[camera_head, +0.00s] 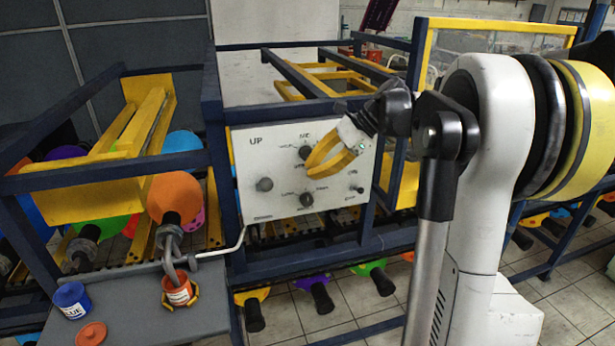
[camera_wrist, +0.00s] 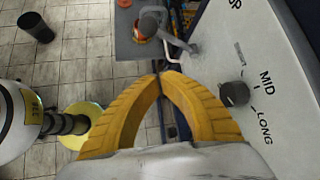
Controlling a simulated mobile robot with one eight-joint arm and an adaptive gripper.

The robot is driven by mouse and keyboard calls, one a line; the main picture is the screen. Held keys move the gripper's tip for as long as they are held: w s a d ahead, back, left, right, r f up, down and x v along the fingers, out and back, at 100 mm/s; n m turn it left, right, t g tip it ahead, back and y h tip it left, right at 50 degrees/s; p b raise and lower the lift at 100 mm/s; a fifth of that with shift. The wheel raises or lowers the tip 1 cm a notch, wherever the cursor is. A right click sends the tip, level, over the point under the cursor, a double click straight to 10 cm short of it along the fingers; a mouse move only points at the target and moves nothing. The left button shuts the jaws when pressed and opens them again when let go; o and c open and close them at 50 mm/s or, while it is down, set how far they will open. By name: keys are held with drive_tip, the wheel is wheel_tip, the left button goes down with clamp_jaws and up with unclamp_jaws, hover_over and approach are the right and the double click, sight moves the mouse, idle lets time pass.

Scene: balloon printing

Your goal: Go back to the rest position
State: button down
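My gripper (camera_head: 315,168) is in front of the white control panel (camera_head: 283,150). In the wrist view, the yellow fingers of my gripper (camera_wrist: 161,75) curve together and their tips meet, with nothing seen between them. The panel carries several dark knobs and printed labels, among them UP and MID. One panel knob (camera_wrist: 234,94) shows to the right of the fingers in the wrist view, apart from them. My arm reaches in from the right and hides part of the frame behind it.
A grey table (camera_head: 135,300) at lower left bears a blue pot (camera_head: 71,299), an orange lid (camera_head: 91,334) and an orange pot (camera_head: 178,291) under a bent pipe. An orange balloon (camera_head: 175,196) stands behind. Dark blue frame bars (camera_head: 215,160) surround the panel. Tiled floor shows below.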

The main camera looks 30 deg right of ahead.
idle(0.4)
drive_tip(key=s+a+f+n+h+b, duration=0.2)
drive_tip(key=s+a+f+n+b, duration=0.25)
drive_tip(key=a, duration=0.25)
drive_tip(key=s+a+f+n+h+b, duration=0.2)
drive_tip(key=s+a+f+n+b, duration=0.25)
drive_tip(key=a+f, duration=0.2)
drive_tip(key=s+a+f+n+t+h+b, duration=0.1)
drive_tip(key=s+a+f+n+h+b, duration=0.1)
drive_tip(key=s+f+n, duration=0.3)
drive_tip(key=s+a+f+n+t+h+b, duration=0.1)
drive_tip(key=s+a+f+n+b, duration=0.3)
drive_tip(key=f, duration=0.4)
drive_tip(key=s+n+b, duration=0.1)
drive_tip(key=s+n, duration=0.1)
drive_tip(key=shift+s+f+t+h, duration=0.25)
drive_tip(key=shift+s+t+h, duration=0.05)
drive_tip(key=shift+s+h, duration=0.1)
idle(1.0)
